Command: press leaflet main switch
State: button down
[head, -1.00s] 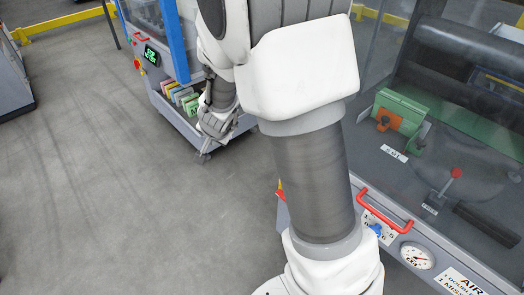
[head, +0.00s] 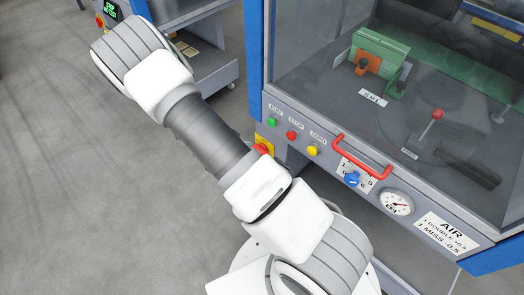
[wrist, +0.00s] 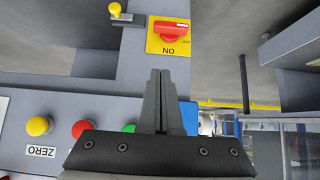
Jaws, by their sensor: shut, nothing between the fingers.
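A red rotary switch (wrist: 172,33) on a yellow plate marked ON shows in the wrist view, just beyond my fingertips and slightly right, with its label upside down. The same red switch (head: 261,148) on its yellow plate shows in the head view, at the near left corner of the grey machine, beside my arm. My gripper (wrist: 160,72) is shut and empty, its fingers pointing toward the switch plate. A gap between fingertips and plate seems to show, but I cannot tell its depth. In the head view my gripper is hidden behind my arm.
Green (head: 272,122), red (head: 291,135) and yellow (head: 313,151) buttons sit on the panel close to the switch. A red handle (head: 362,157), blue knob (head: 352,179) and gauge (head: 397,203) are further right. Another machine (head: 200,55) stands behind. Open floor lies left.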

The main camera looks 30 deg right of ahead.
jog(key=shift+f, duration=0.1)
jog(key=a+f+b+x, duration=0.1)
jog(key=b+x, duration=0.4)
jog(key=x, duration=0.7)
jog(key=shift+s+f, duration=0.25)
jog(key=shift+f, duration=0.5)
jog(key=shift+b, duration=0.3)
